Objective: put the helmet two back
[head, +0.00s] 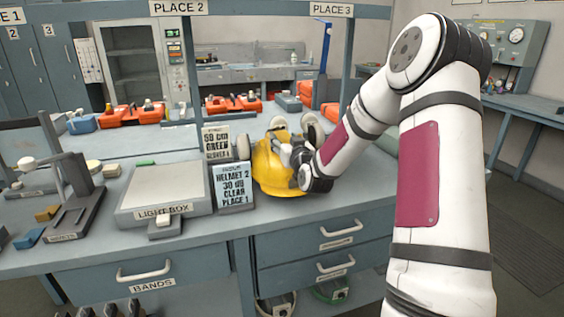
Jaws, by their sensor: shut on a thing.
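A yellow helmet (268,176) is at the middle of the bench, just right of a card (234,187) that reads "HELMET 2 30 dB CLEAN PLACE 1". My gripper (287,153) comes from the right and is shut on the helmet. The gripper and wrist hide part of its right side. I cannot tell whether the helmet touches the bench top. Above, signs on the rail read "PLACE 2" (178,7) and "PLACE 3" (331,10); a cut-off sign at the left edge ends in "E 1" (10,16).
A light box (165,192) and a dark stand (72,205) are left of the cards. A second card (216,143) stands behind the first. Grey rounded pieces (312,127) are behind the helmet. Orange trays (130,114) line the back. Bare bench shows at front right.

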